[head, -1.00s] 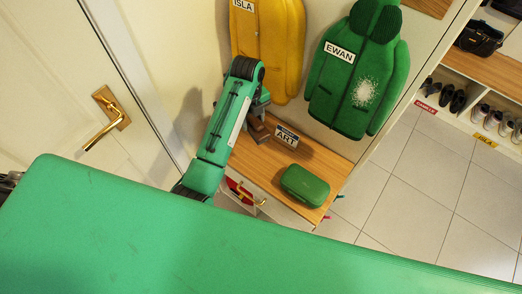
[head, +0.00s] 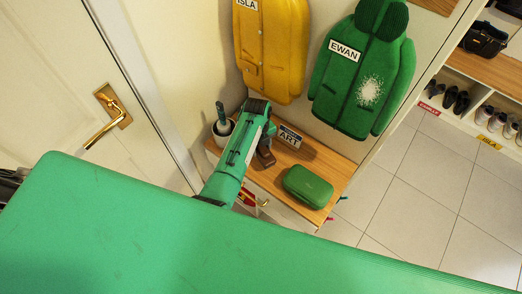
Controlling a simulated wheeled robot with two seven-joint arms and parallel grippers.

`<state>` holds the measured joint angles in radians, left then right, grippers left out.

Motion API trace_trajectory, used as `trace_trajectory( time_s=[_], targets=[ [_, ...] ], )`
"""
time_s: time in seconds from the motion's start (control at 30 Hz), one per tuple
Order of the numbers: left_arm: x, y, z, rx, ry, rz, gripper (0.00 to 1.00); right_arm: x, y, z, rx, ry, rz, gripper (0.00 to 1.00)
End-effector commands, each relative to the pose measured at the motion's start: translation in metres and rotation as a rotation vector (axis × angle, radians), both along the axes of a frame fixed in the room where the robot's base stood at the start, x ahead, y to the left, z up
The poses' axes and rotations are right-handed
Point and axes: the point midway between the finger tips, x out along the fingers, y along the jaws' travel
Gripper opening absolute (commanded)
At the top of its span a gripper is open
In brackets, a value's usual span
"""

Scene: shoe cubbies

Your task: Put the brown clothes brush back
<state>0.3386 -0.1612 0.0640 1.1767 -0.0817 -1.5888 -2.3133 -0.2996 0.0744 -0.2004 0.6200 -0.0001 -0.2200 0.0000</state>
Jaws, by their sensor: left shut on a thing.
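My left arm reaches over a small wooden bench (head: 325,170). Its gripper (head: 267,142) is shut on the brown clothes brush (head: 265,157), a small dark brown block low at the bench top. The arm hides part of it, and I cannot tell whether the brush touches the wood. A pale pot (head: 223,130) with a teal-handled item (head: 221,111) in it stands at the bench's left end, beside the arm. My right gripper is not in view.
A green case (head: 307,187) and an ART sign (head: 289,137) are on the bench, right of the gripper. A yellow coat (head: 270,50) and a green coat (head: 362,70) with a white patch hang above. Shoe cubbies (head: 480,90) stand at the right.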

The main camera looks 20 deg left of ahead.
Motion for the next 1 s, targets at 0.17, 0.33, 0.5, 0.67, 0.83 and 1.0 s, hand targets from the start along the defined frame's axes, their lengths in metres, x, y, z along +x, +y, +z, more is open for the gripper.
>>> trace_trajectory(
  time_s=[0.17,0.33,0.5,0.67,0.83,1.0],
  targets=[
    [0.0,-0.001,-0.024,-0.001,0.002,-0.001,0.29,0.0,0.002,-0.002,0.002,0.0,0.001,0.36],
    [0.001,0.0,-0.027,-0.001,-0.001,-0.001,0.29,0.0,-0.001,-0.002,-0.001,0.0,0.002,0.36],
    [0.0,0.0,-0.028,0.0,0.0,-0.001,0.29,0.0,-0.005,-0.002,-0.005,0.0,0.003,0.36],
    [0.0,0.0,-0.029,0.001,0.001,0.0,0.69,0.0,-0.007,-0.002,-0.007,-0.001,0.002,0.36],
    [0.0,0.0,-0.029,0.001,0.001,0.0,0.69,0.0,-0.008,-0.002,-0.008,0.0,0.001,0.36],
    [0.0,0.0,-0.026,0.0,0.0,0.0,0.69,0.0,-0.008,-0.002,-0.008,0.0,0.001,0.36]
  ],
)
